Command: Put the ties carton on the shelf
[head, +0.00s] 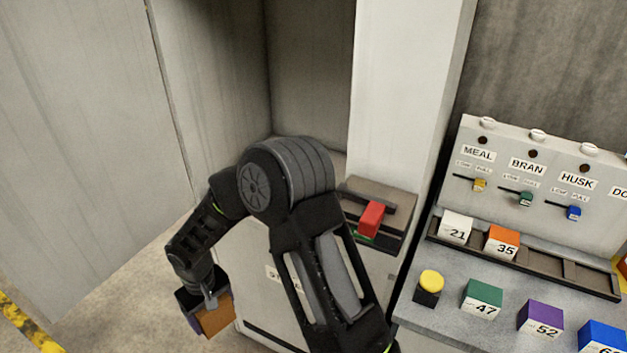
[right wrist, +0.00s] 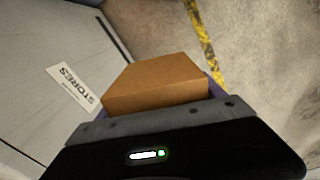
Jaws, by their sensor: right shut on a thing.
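My right gripper (head: 212,308) is shut on a plain brown carton (head: 216,318) at the lower left of the head view. The carton hangs in the air in front of a pale cabinet, clear of the floor. It also shows in the right wrist view (right wrist: 155,82), between the purple-edged fingers. No writing shows on its visible faces, so I cannot tell if it is the ties carton. The pale cabinet (right wrist: 40,60) bears a STORES label (right wrist: 73,86). No shelf can be made out clearly; my arm hides part of the cabinet. My left gripper is not in view.
A grey bench (head: 450,325) holds numbered blocks and a yellow-topped button (head: 431,284). Behind it stands a panel (head: 560,170) with MEAL, BRAN and HUSK sliders. Floor at left is clear.

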